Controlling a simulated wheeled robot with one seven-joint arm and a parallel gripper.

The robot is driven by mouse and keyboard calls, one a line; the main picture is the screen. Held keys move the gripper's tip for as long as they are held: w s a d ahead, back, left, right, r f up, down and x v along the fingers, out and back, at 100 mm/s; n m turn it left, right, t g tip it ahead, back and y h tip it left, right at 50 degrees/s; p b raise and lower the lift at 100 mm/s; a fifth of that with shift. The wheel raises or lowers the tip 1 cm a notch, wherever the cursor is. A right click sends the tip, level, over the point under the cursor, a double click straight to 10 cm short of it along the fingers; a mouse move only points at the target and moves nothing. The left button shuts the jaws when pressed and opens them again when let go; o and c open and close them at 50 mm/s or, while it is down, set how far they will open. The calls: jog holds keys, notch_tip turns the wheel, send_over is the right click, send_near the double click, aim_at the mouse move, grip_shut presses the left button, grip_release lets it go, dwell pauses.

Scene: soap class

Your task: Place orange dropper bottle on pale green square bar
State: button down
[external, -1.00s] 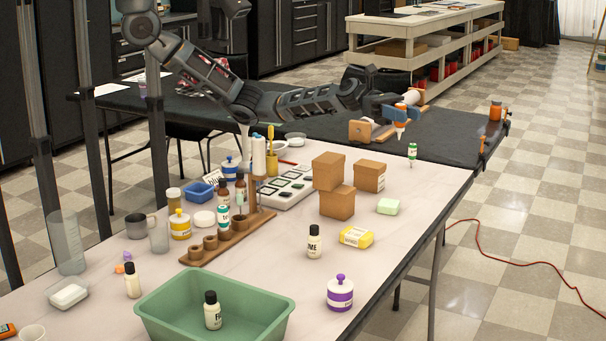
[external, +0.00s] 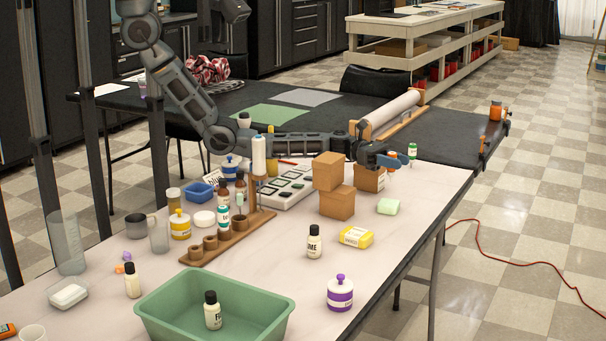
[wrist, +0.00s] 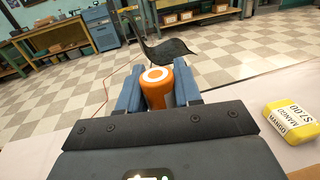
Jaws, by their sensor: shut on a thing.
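My gripper (external: 384,159) is at the far right part of the white table, above and just behind the pale green square bar (external: 388,206) in the external view. In the wrist view my blue fingers (wrist: 157,88) are shut on the orange dropper bottle (wrist: 155,92), whose round white-ringed top faces the camera. The bar lies flat near the table's right edge with a bare top, and is not seen in the wrist view.
Stacked cardboard boxes (external: 337,202) stand close left of my gripper. A yellow labelled bar (external: 356,237) lies in front of the green bar, with clear table between.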

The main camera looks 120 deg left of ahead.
jog(key=shift+f+b, duration=0.55)
jog(key=shift+f, duration=2.55)
jog(key=shift+f+b, duration=0.25)
jog(key=shift+b, duration=0.05)
jog(key=c, duration=0.8)
grip_release()
jog(key=shift+r, duration=0.1)
jog(key=shift+r+p, duration=0.15)
jog(key=shift+p, duration=0.15)
jog(key=s, duration=0.2)
jog(key=s+a, duration=0.1)
jog(key=s, duration=0.4)
jog(key=shift+s+a, duration=0.15)
jog(key=shift+a, duration=0.1)
